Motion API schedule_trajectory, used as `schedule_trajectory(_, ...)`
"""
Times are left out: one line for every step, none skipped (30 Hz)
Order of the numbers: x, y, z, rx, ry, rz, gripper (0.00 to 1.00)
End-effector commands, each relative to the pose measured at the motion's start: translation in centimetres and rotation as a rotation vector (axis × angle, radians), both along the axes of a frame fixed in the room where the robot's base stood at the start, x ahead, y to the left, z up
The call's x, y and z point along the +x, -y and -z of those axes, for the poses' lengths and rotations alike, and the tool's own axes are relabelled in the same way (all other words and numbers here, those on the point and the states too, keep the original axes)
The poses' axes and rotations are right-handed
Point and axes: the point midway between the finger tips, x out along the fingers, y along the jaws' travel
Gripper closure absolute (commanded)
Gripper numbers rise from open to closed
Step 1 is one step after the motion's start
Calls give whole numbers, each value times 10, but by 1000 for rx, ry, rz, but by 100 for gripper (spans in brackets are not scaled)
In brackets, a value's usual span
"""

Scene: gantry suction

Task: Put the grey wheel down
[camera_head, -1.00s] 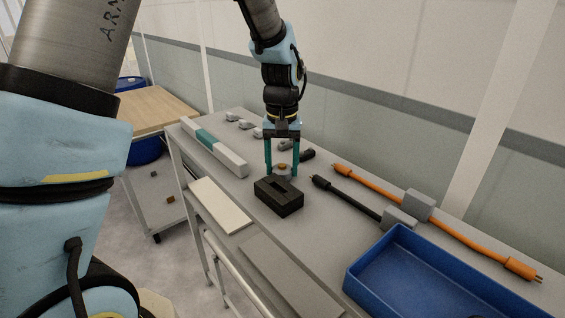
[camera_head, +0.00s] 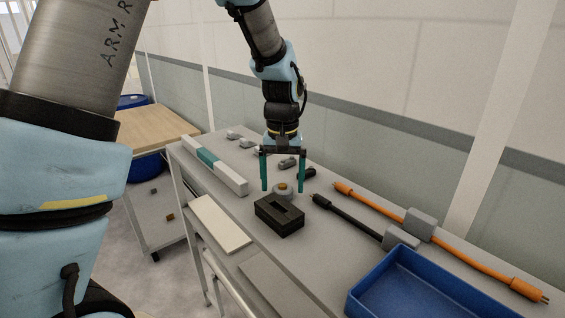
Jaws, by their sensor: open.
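The grey wheel (camera_head: 283,190), with a yellowish centre, sits on the grey bench just behind the black slotted block (camera_head: 279,216). The block hides a little of its near side. My gripper (camera_head: 282,188) points down over the wheel with its two teal fingers spread wide, one on each side. The fingers look clear of the wheel, and nothing is held. The exact gap between the fingertips and the bench cannot be told.
A black cable (camera_head: 345,218), an orange cable (camera_head: 460,250) and a blue tray (camera_head: 430,290) lie to the right. A white and teal bar (camera_head: 209,158) lies at left. Small grey parts (camera_head: 247,142) and a dark piece (camera_head: 307,174) lie behind.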

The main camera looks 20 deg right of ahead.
Motion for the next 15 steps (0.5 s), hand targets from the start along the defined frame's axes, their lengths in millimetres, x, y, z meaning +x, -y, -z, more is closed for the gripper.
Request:
schedule_trajectory(1, 1, -7, -3, 3, 0, 7)
schedule_trajectory(1, 1, -12, -4, 3, 0, 7)
schedule_trajectory(1, 1, -20, -5, 4, 0, 7)
schedule_trajectory(1, 1, -26, -5, 5, 1, 7)
schedule_trajectory(1, 1, -33, -5, 5, 1, 7)
schedule_trajectory(1, 1, -41, -5, 4, 1, 7)
schedule_trajectory(1, 1, -48, -6, 6, 1, 7)
schedule_trajectory(1, 1, -55, -5, 5, 1, 7)
schedule_trajectory(1, 1, -63, -4, 5, 1, 7)
schedule_trajectory(1, 1, -69, -5, 5, 1, 7)
schedule_trajectory(1, 1, -75, -4, 5, 1, 7)
schedule_trajectory(0, 0, -82, -3, 4, 1, 7)
schedule_trajectory(0, 1, -87, -3, 4, 1, 7)
schedule_trajectory(1, 1, -91, -3, 4, 1, 7)
schedule_trajectory(1, 1, -97, -3, 3, 1, 7)
